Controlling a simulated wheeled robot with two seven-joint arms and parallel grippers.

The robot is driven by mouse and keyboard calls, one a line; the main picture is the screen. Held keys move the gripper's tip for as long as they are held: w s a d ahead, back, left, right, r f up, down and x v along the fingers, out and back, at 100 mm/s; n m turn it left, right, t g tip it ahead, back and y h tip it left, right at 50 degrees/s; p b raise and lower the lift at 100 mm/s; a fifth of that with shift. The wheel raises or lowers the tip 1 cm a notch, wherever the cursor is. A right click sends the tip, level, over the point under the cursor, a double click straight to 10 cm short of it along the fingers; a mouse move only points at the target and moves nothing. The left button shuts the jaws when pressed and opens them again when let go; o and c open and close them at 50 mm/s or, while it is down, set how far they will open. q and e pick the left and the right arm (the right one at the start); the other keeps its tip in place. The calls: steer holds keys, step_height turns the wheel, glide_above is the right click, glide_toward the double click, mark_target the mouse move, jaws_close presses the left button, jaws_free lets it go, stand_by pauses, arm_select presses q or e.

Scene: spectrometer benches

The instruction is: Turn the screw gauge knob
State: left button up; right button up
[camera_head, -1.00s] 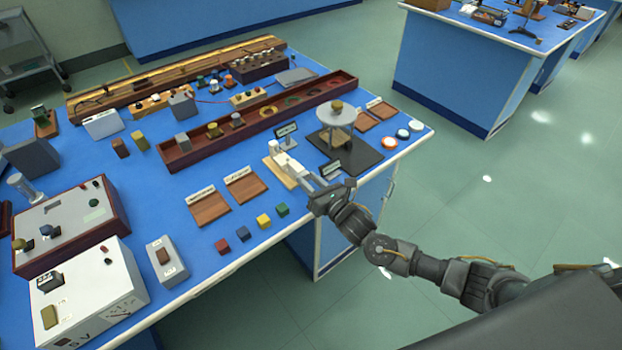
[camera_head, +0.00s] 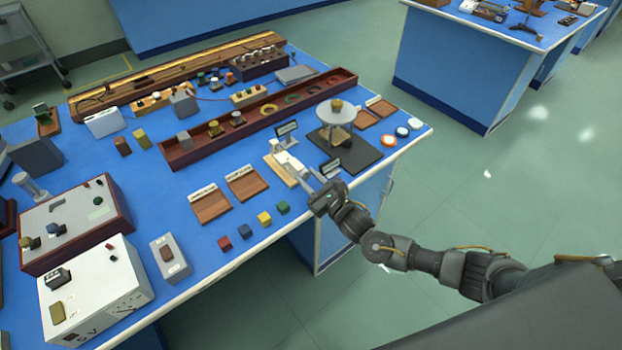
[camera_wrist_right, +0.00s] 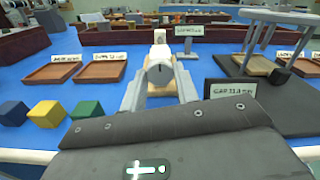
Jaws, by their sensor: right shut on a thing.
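The screw gauge (camera_head: 284,161) is a pale, light-grey instrument on a small wooden base (camera_head: 275,171) near the front right of the blue bench. Its knob (camera_wrist_right: 159,72) faces me in the right wrist view, a grey round end between my fingers. My right gripper (camera_head: 308,179) reaches in from the right, level with the gauge. In the wrist view the right gripper (camera_wrist_right: 159,90) has one finger on each side of the knob and is shut on it. A small label card (camera_head: 287,128) stands behind the gauge. My left gripper is not in view.
A dark board (camera_head: 362,160) with a round-topped stand (camera_head: 336,113) is right of the gauge. Wooden trays (camera_head: 247,184) lie to the left, with small coloured cubes (camera_head: 264,218) in front. A long dark-red rack (camera_head: 185,157) runs behind.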

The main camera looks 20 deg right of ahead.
steer(key=o, duration=1)
steer(key=shift+c, duration=0.2)
steer(key=b+v, duration=0.1)
steer(key=v, duration=0.9)
steer(key=shift+s+d+b, duration=0.15)
steer(key=shift+s+b, duration=0.15)
steer(key=shift+s, duration=0.05)
